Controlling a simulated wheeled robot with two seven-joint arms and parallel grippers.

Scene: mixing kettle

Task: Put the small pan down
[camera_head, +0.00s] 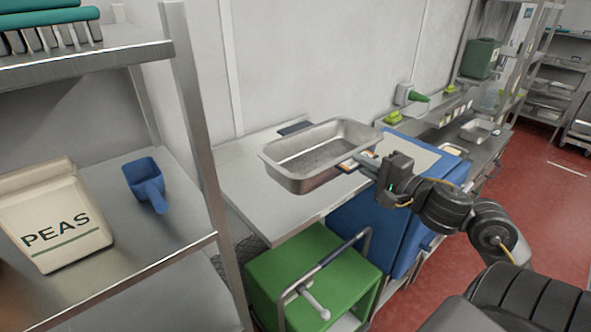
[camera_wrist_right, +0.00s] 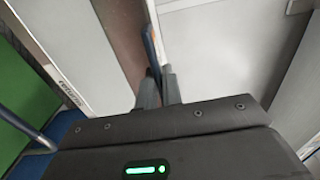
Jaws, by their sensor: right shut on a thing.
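A rectangular metal pan (camera_head: 298,180) is at the middle of the head view, level, open side up, and looks empty. My left gripper is not in view.
A shelf rack at left holds a PEAS bag (camera_head: 55,222) and a blue scoop (camera_head: 147,183). A green box (camera_head: 310,272) and a blue unit (camera_head: 375,225) stand below. The table's left part is bare.

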